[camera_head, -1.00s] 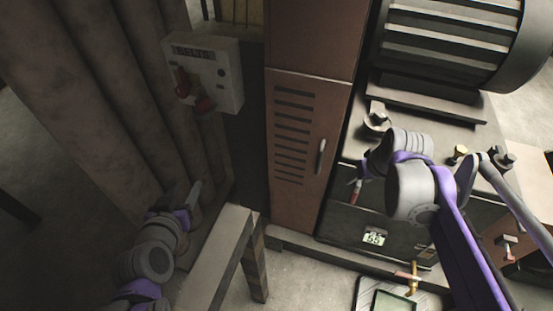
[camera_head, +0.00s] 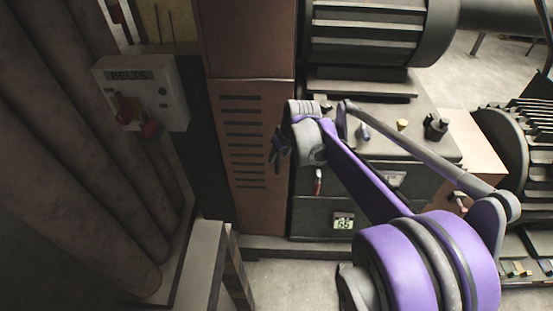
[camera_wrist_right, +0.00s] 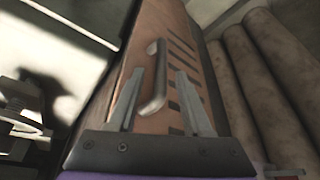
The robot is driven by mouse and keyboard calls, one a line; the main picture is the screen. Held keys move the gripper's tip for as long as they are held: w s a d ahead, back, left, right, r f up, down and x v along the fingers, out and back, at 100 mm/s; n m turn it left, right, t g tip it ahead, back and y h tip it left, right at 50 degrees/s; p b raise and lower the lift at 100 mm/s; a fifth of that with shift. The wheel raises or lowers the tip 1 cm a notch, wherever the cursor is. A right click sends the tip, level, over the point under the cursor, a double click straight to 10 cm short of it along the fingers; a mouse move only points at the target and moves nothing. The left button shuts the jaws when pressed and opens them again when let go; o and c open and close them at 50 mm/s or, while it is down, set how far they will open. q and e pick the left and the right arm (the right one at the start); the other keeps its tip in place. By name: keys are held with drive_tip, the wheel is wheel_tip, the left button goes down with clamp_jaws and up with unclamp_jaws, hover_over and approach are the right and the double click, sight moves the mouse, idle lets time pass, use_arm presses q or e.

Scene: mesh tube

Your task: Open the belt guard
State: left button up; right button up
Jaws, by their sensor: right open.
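The belt guard looks to be the tall brown panel (camera_head: 240,190) with dark vent slots, left of centre in the head view. It appears closed. It also fills the middle of the right wrist view (camera_wrist_right: 165,30). Its pale bar handle (camera_wrist_right: 153,80) shows there, between the two fingers of my right gripper (camera_wrist_right: 158,72). In the head view my right gripper (camera_head: 277,150) is at the panel's right edge, and the handle is hidden behind it. The right gripper is open; I cannot tell whether its fingertips reach past the handle. My left gripper is not in view.
A control box labelled BELTS (camera_head: 142,92) with red knobs is at the left, by thick brown pipes (camera_head: 75,150). A ribbed motor (camera_head: 375,30) sits above a grey machine cabinet (camera_head: 405,125).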

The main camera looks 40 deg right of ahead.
sight(277, 170)
drive_tip(key=shift+x, duration=1.55)
drive_tip(key=shift+c, duration=0.2)
clamp_jaws()
